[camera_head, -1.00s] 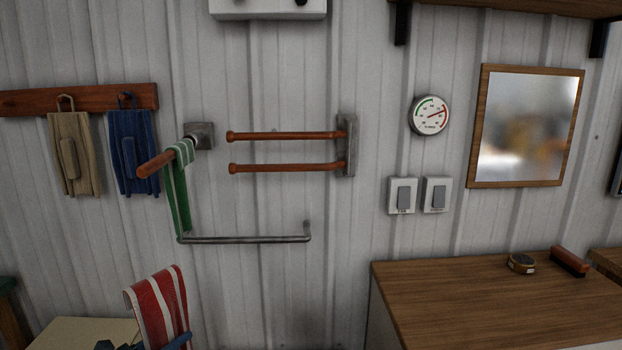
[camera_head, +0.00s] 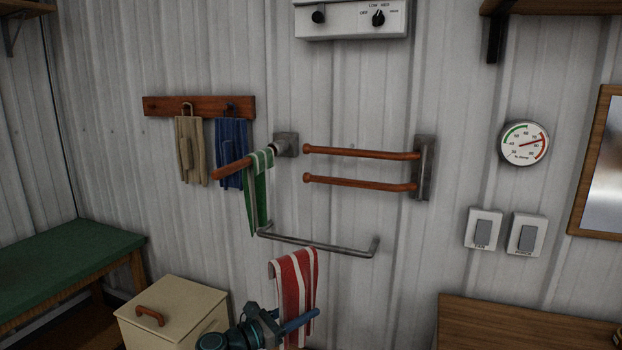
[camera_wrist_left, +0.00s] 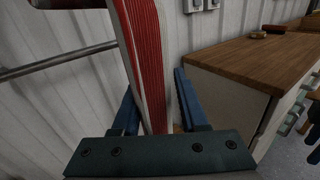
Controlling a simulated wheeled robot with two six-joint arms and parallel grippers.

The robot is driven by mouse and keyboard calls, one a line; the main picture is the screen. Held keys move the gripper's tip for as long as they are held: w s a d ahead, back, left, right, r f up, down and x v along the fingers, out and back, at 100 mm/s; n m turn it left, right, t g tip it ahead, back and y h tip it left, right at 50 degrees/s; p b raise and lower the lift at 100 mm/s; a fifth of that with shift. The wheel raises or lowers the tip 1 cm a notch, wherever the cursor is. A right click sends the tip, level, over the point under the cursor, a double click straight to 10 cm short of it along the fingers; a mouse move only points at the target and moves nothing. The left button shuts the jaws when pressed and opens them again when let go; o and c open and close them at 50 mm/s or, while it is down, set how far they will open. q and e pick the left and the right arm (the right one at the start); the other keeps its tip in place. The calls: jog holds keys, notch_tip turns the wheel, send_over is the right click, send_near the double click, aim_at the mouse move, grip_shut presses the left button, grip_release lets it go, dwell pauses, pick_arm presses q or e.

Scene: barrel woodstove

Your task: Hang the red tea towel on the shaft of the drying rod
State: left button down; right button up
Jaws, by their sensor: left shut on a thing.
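The red tea towel (camera_head: 295,285), red with white stripes, hangs folded from my left gripper (camera_head: 300,324), whose blue fingers are shut on it. In the left wrist view the towel (camera_wrist_left: 150,50) runs up between the two fingers. A wooden rod (camera_head: 232,167) sticks out from a square wall bracket, with a green striped towel (camera_head: 257,200) over its shaft. A two-armed wooden rack (camera_head: 360,153) is to its right. A bent metal bar (camera_head: 320,245) is below. The red towel is below these, its top near the metal bar in the picture. My right gripper is not in view.
A wooden hook rail (camera_head: 200,106) with beige and blue cloths is on the wall left of the rods. A cream box (camera_head: 172,305) and green-topped bench (camera_head: 60,262) stand at lower left. A wooden-topped cabinet (camera_head: 510,325) is at lower right.

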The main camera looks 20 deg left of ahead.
pick_arm(q)
jog(key=w+a+r+n+t+y+p, duration=0.1)
jog(key=w+r+n+y+p, duration=0.2)
jog(key=r+p, duration=0.8)
jog(key=w+r+n+t+y+p, duration=0.2)
jog(key=w+r+y+p, duration=0.3)
jog(key=r+p, duration=0.7)
notch_tip(320, 180, up, 3)
jog(key=shift+w+a+n+t+y, duration=0.3)
jog(key=shift+w+a+n+y, duration=0.15)
jog(key=shift+n, duration=0.35)
jog(key=shift+a, duration=0.1)
jog(key=shift+w+a, duration=0.7)
jog(key=shift+a, duration=7.05)
notch_tip(320, 180, down, 7)
jog(key=b, duration=0.7)
jog(key=shift+f, duration=0.2)
jog(key=shift+a, duration=0.1)
